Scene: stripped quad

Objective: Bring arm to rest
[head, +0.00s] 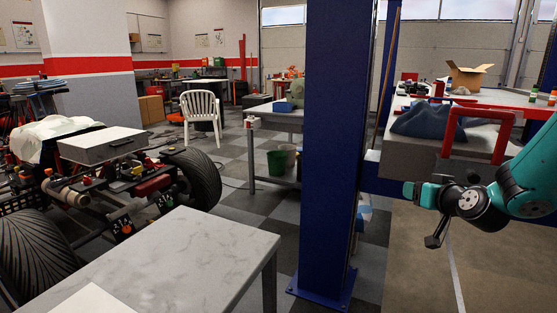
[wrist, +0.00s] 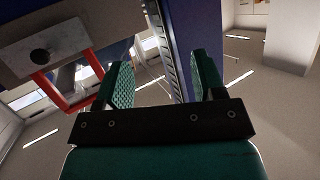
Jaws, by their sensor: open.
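My arm, teal and dark grey, reaches in from the right edge in the head view. My gripper (head: 412,192) hangs in the air just right of the blue post, in front of the workbench with the red frame. In the wrist view my gripper (wrist: 162,80) shows two teal fingers standing well apart with nothing between them. The gripper is open and empty. The head view does not clearly show the gap between the fingers.
A thick blue post (head: 334,150) stands close left of my gripper. A red tubular frame (head: 480,108) and a blue-grey cloth (head: 425,120) are on the bench behind it. A pale marble-look table (head: 190,255) stands front left, beside a stripped quad (head: 130,185). Floor below my arm is clear.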

